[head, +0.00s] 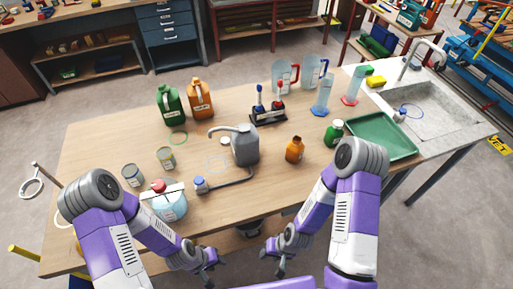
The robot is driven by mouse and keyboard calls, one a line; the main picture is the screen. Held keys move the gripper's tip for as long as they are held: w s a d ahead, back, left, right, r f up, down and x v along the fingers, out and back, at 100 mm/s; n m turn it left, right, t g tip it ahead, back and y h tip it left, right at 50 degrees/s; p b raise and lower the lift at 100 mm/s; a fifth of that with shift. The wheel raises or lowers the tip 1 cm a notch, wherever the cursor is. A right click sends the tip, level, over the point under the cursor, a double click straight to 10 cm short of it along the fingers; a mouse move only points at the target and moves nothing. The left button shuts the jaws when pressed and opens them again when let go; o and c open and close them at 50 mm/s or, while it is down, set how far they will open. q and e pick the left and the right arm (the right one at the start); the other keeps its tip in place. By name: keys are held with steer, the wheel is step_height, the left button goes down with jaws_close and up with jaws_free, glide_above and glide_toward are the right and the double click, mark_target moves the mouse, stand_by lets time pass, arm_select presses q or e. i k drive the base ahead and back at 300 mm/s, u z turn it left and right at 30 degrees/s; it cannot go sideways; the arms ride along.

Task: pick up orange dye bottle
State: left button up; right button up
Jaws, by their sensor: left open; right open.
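A small orange-brown bottle (294,150) with a dark reddish cap stands upright on the wooden table (100,140), right of the grey can. A larger orange jug (201,100) with a handle stands at the back, beside a green jug (169,104). I cannot read which one is labelled as dye. My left gripper (213,266) is open and empty at the table's front edge, well apart from both. My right gripper (273,260) is open and empty, in front of and below the small orange-brown bottle.
A grey spouted can (244,146) stands mid-table. A glass pot (169,202), tins (166,158) and a blue-capped item with a hose (201,185) are at front left. A small green bottle (334,134) and green tray (371,136) are at right, near the sink (440,100).

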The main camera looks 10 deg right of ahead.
mark_target(294, 152)
steer(key=u, duration=2.95)
steer(key=k, duration=1.4)
steer(key=z, duration=1.6)
